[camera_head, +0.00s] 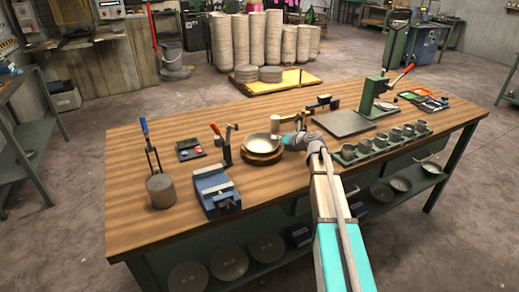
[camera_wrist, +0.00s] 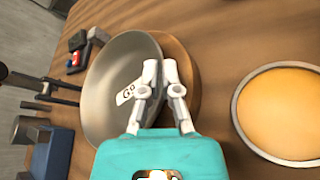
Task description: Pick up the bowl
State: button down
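The bowl (camera_head: 259,141) is a shallow grey metal dish on a round wooden base (camera_head: 262,158) on the workbench. In the wrist view the bowl (camera_wrist: 105,90) fills the left of centre, with a small white lettered tag inside it. The wooden base (camera_wrist: 186,62) shows past its right rim. My gripper (camera_wrist: 160,68) is at that right rim, one finger inside the bowl and the other outside. The fingertips are close together with the thin rim between them, so it looks shut on the rim. In the head view my gripper (camera_head: 286,139) is at the bowl's right side.
A blue vise (camera_head: 215,188) and a tool stand (camera_head: 226,147) are left of the bowl. A row of metal cups (camera_head: 385,140) and a green press (camera_head: 375,95) are to the right. A round rimmed dish with an orange inside (camera_wrist: 283,115) is right in the wrist view.

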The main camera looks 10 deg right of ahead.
jog(key=shift+r, duration=0.15)
notch_tip(320, 180, up, 2)
jog(key=shift+r+p, duration=0.1)
jog(key=shift+p, duration=1.1)
jog(key=s+d+r+p, duration=0.9)
jog(key=d+r+p, duration=0.1)
jog(key=shift+s+d+r+p, duration=0.15)
jog(key=shift+s+r+p, duration=0.1)
jog(key=shift+s+p, duration=0.05)
